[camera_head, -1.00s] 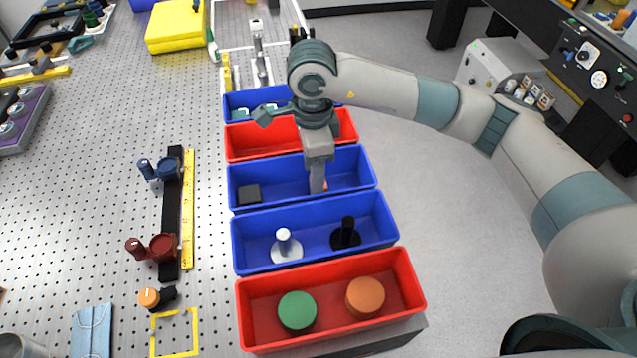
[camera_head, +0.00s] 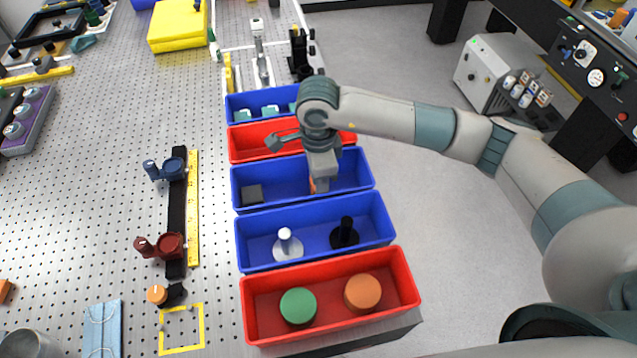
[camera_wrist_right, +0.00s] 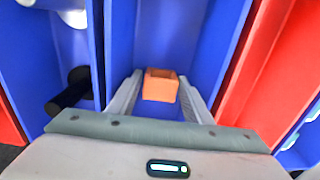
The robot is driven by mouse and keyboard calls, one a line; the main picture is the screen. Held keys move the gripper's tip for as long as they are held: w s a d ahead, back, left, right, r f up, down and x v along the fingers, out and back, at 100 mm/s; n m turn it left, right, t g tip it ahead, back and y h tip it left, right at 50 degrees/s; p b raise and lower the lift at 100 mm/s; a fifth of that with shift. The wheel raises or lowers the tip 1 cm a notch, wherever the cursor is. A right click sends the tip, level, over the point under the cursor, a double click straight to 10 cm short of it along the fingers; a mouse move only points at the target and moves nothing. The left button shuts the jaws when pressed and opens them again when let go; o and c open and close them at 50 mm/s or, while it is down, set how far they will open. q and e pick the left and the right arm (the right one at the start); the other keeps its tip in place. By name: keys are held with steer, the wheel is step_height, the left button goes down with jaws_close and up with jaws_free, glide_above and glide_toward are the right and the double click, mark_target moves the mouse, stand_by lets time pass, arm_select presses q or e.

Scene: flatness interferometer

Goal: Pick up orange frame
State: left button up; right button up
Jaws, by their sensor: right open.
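The orange frame (camera_wrist_right: 160,86) is a small, hollow orange piece in the blue bin (camera_head: 240,201), which is the middle one of the row. In the head view only a sliver of the frame (camera_head: 313,186) shows beside my right gripper (camera_head: 322,184). In the right wrist view my right gripper (camera_wrist_right: 158,97) is open, with one finger on each side of the frame. Whether the fingers touch it I cannot tell. My left gripper is not in view.
A dark grey block (camera_head: 252,195) lies in the same bin, to the left. A blue bin with a white post (camera_head: 286,243) and a black post (camera_head: 345,233) stands in front. A red bin (camera_head: 240,146) stands behind. Bin walls rise close around my gripper.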

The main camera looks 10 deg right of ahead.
stand_by(0.4)
steer(key=c, duration=0.9)
steer(key=shift+w+r+b, duration=0.1)
steer(key=shift+r+b, duration=0.3)
steer(key=shift+r, duration=0.1)
step_height(320, 180, up, 8)
steer(key=b, duration=0.3)
steer(key=shift+f, duration=0.25)
steer(key=shift+r, duration=0.75)
